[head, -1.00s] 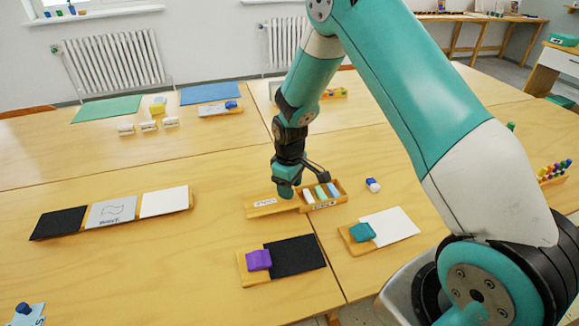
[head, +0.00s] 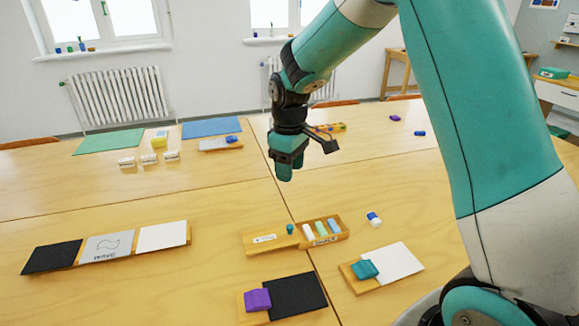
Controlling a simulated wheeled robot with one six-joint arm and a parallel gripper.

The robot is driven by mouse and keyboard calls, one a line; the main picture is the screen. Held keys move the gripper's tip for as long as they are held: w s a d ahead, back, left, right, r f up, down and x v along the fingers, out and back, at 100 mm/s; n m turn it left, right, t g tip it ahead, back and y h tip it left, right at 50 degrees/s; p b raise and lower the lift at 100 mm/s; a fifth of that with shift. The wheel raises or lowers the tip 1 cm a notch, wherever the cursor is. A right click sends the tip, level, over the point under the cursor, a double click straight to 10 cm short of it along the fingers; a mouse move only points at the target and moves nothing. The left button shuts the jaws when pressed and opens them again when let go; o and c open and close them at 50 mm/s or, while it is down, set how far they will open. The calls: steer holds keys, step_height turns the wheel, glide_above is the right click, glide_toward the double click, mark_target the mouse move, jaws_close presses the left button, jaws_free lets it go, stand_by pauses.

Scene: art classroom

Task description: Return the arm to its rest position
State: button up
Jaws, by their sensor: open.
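My gripper (head: 286,172) hangs in the air over the middle of the table (head: 225,205), fingers pointing down. It is open, and nothing shows between its fingers. Below it stands a wooden tray (head: 258,248) with a small teal piece (head: 290,229) upright at its left part. Several pale sticks, among them a green one (head: 320,228), lie in the tray's right compartments. The gripper is apart from the tray and from everything on the table.
A purple block (head: 257,299) and a teal block (head: 364,269) sit on wooden holders beside black and white cards. A blue-and-white eraser (head: 374,218) lies right of the tray. A three-card board (head: 109,246) is at left. Bare tabletop lies between.

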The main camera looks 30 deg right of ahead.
stand_by(0.4)
steer(key=s+a+r+y, duration=0.1)
steer(key=s+a+r, duration=0.2)
steer(key=s, duration=0.6)
steer(key=s+a+r+y+p, duration=0.1)
steer(key=s+a+r, duration=0.3)
steer(key=s, duration=0.5)
steer(key=s+a+r+y, duration=0.2)
steer(key=s+a+r, duration=0.2)
steer(key=s+a, duration=0.3)
steer(key=shift+s, duration=1.2)
